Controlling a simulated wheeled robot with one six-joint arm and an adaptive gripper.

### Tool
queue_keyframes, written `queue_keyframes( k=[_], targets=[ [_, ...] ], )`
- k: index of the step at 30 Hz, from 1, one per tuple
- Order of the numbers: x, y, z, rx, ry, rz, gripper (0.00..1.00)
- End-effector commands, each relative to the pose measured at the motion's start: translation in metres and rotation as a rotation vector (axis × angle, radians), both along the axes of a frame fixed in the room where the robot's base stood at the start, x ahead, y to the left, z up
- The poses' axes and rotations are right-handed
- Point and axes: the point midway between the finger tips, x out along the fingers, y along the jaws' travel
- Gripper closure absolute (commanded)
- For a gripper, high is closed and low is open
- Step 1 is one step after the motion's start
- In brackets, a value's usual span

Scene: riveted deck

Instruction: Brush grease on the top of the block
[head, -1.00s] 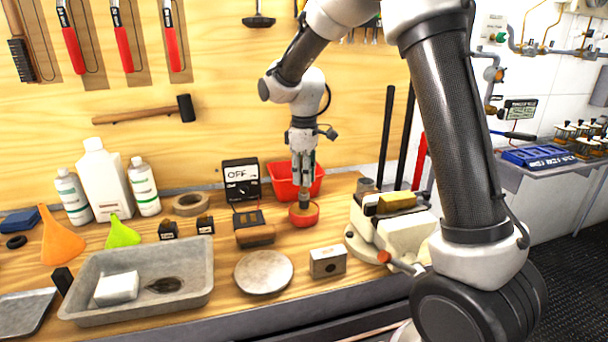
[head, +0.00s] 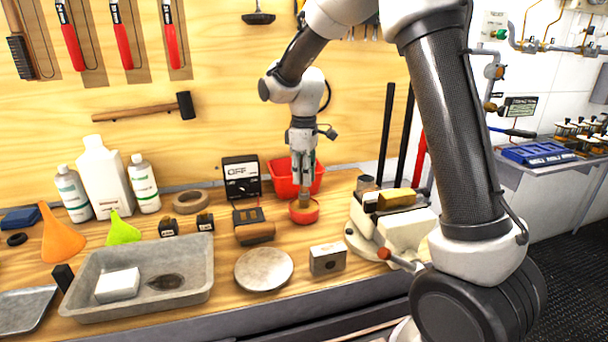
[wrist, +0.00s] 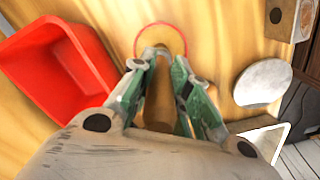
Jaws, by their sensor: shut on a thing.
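My gripper (head: 303,190) is shut on the wooden handle of a brush (wrist: 160,100) and points straight down over the back of the bench. The bowl's red rim shows around the fingertips in the wrist view (wrist: 203,52). The grey metal block (head: 328,261), with a round hole in its front face, stands near the bench's front edge, right of and nearer than the bowl. Its top looks bare.
A round grey disc (head: 264,270) lies left of the block. A vise (head: 400,225) stands to the right, with a yellow piece on it. A red bin (head: 282,180) is close behind my gripper. A grey tray (head: 200,282) with a white block lies at left.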

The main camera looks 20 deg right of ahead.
Motion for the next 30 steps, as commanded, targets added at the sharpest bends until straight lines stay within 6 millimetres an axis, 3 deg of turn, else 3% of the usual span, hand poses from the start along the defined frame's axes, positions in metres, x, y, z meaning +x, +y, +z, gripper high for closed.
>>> queue_keyframes(
  k=[17, 30],
  targets=[
    [0.0, 0.0, -0.001, 0.0, 0.001, 0.0, 1.0],
    [0.001, 0.0, 0.035, 0.001, -0.002, 0.0, 1.0]
  ],
)
